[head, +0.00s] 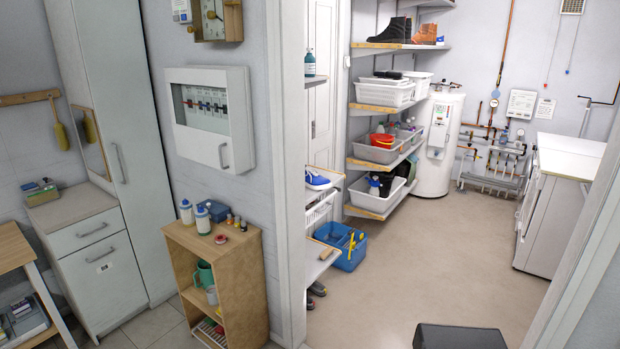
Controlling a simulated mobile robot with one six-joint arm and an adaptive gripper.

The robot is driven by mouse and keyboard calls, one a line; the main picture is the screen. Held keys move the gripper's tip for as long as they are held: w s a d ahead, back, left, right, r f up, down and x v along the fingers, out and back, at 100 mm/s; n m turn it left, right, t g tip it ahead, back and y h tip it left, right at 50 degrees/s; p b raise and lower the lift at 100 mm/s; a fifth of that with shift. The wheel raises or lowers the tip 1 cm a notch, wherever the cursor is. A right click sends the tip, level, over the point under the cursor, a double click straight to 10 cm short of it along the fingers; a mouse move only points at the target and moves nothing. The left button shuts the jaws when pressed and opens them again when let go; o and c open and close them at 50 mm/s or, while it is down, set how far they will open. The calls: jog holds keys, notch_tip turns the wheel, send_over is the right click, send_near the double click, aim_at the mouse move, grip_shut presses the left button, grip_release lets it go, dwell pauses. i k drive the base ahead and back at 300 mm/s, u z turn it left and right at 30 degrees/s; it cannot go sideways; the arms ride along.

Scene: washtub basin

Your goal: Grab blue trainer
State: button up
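The blue trainer (317,180) has a white sole and sits on a narrow wooden-topped shelf just inside the doorway, in the middle of the head view. The white door frame partly hides the left end of this shelf. A white wire basket (320,208) is just below the trainer. My gripper does not show in the head view.
A blue crate (342,246) stands on the floor below the trainer, and dark shoes (316,289) lie near the door frame. Shelves with grey tubs (377,147) are behind. A wooden cabinet (236,277) stands left of the doorway. The beige floor (437,260) is mostly clear.

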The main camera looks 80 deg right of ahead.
aim_at(315, 181)
jog(key=u, duration=0.05)
jog(key=k, duration=1.05)
jog(key=z, duration=2.3)
jog(key=i, duration=1)
jog(key=z, duration=0.05)
